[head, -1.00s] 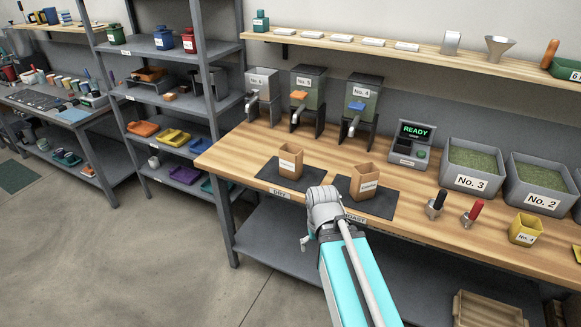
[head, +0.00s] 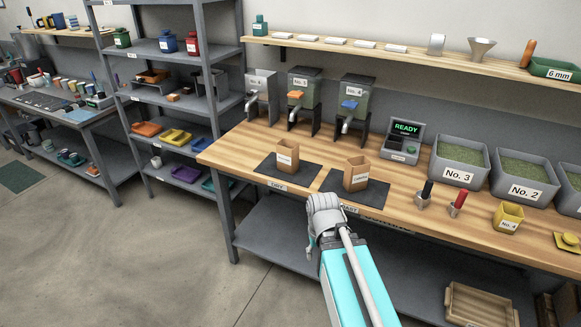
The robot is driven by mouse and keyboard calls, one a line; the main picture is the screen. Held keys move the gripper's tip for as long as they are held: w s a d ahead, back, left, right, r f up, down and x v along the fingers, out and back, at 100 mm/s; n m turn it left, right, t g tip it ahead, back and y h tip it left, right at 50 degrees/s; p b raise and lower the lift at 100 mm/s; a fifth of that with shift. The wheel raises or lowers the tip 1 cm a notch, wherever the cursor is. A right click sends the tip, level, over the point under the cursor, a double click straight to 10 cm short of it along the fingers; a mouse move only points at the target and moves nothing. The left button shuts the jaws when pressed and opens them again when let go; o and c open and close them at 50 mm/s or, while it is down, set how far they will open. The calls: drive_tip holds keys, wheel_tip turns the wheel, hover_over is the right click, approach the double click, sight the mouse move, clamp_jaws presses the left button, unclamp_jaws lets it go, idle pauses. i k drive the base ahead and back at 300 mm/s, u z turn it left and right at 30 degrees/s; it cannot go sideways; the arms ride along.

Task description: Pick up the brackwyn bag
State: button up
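Two open brown paper bags with white labels stand upright on dark mats on the wooden bench in the head view. The left bag (head: 287,156) is on the left mat (head: 268,165). The right bag (head: 357,173) is on the right mat (head: 376,191). Their label print is too small to read surely, so I cannot tell which is the brackwyn bag. My gripper (head: 312,245) is at the end of my arm, in front of the bench edge, below and left of the right bag and apart from both bags. Its fingers do not show clearly.
Hoppers (head: 303,95) and a box reading READY (head: 402,139) stand behind the bags. Grey bins (head: 459,163) of green beans, two handled tools (head: 424,194) and a yellow cup (head: 508,215) are to the right. A grey shelf rack (head: 172,93) is at left.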

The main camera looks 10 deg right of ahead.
sight(287, 151)
drive_tip(key=k, duration=0.2)
drive_tip(key=u, duration=1.6)
drive_tip(key=i, duration=2.5)
